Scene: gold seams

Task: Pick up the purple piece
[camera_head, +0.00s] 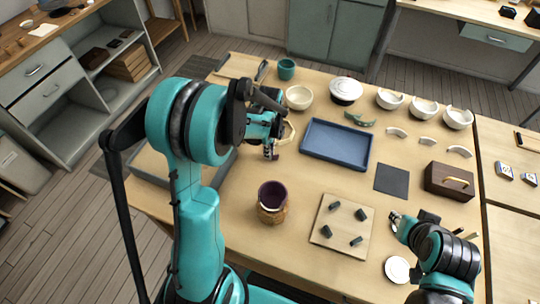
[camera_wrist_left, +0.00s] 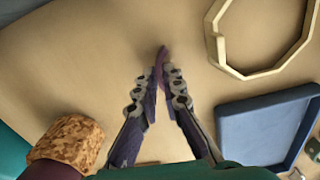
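The purple piece (camera_wrist_left: 162,56) is a thin dark shard. In the left wrist view it stands between the fingertips of my left gripper (camera_wrist_left: 160,78), which are close together on it, and its upper end pokes out past them. In the head view my left gripper (camera_head: 270,152) points down over the table left of the blue tray, and the piece is mostly hidden there. My right gripper (camera_head: 396,219) is at the right, beside the wooden board; its fingers are too small to read.
A purple cup (camera_head: 271,192) sits in a cork ring (camera_head: 272,214) in front of my left gripper. A pale octagonal ring (camera_wrist_left: 222,52) lies close by, and a blue tray (camera_head: 335,125) stands right of it.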

